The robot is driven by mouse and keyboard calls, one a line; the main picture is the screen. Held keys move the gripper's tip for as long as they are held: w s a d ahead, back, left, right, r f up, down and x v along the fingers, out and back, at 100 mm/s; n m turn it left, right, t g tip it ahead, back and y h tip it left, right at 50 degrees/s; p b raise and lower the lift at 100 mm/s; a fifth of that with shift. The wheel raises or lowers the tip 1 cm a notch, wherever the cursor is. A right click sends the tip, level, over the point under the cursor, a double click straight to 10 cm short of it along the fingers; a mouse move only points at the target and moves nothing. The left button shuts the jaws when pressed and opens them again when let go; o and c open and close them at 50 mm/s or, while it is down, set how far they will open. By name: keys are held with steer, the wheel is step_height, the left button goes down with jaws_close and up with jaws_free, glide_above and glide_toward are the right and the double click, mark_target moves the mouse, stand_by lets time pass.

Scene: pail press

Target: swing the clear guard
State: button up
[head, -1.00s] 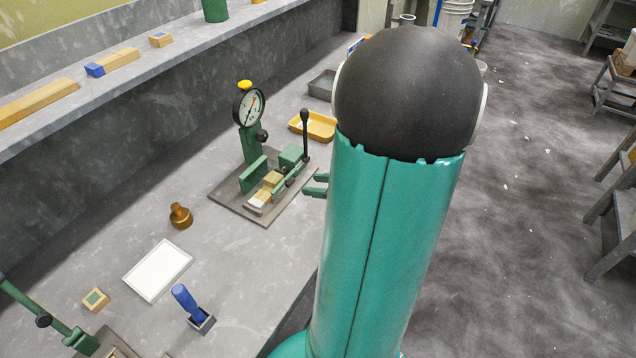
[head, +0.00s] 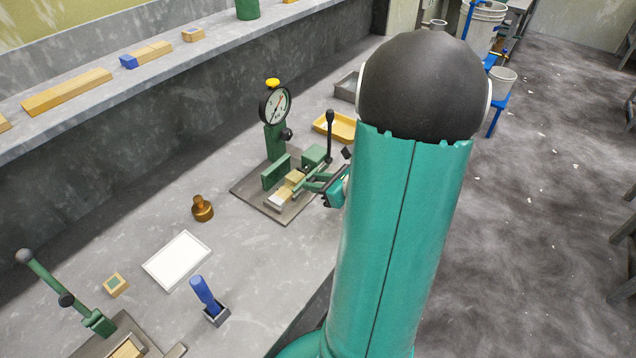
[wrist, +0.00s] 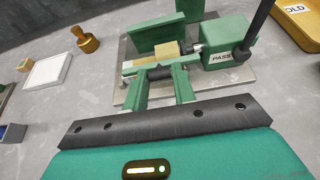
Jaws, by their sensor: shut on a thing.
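The press fixture with a round dial gauge (head: 275,105) stands on a dark base plate (head: 286,214) on the bench. A wooden block (wrist: 167,51) sits in the fixture, beside a green block marked PASS (wrist: 228,45) with a black lever. My gripper (wrist: 161,76) reaches in at the fixture's near side; its green fingers are shut on a short dark bar (wrist: 159,72) between their tips. It also shows in the head view, partly hidden by my arm. I cannot make out the clear guard's panel or tell whether this bar belongs to it.
A yellow tray (head: 342,128) lies behind the fixture. A brass knob (head: 202,208), a white panel (head: 178,259), a blue-handled tool (head: 205,295) and a small wooden block (head: 116,285) lie to the left. A second lever device (head: 60,292) stands at lower left.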

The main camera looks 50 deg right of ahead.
mark_target(301, 176)
steer(key=shift+w+r, duration=0.15)
steer(key=shift+r, duration=0.65)
steer(key=shift+w+r, duration=0.15)
steer(key=shift+r, duration=0.65)
steer(key=shift+w+a+r, duration=0.1)
steer(key=shift+w+r, duration=0.35)
steer(key=shift+r, duration=0.4)
steer(key=shift+w+a+r, duration=0.1)
steer(key=shift+w+r, duration=0.3)
steer(key=shift+r, duration=0.4)
steer(key=shift+w+r, duration=0.5)
steer(key=shift+r, duration=0.1)
steer(key=shift+w+a+r, duration=0.1)
steer(key=shift+w+r, duration=0.7)
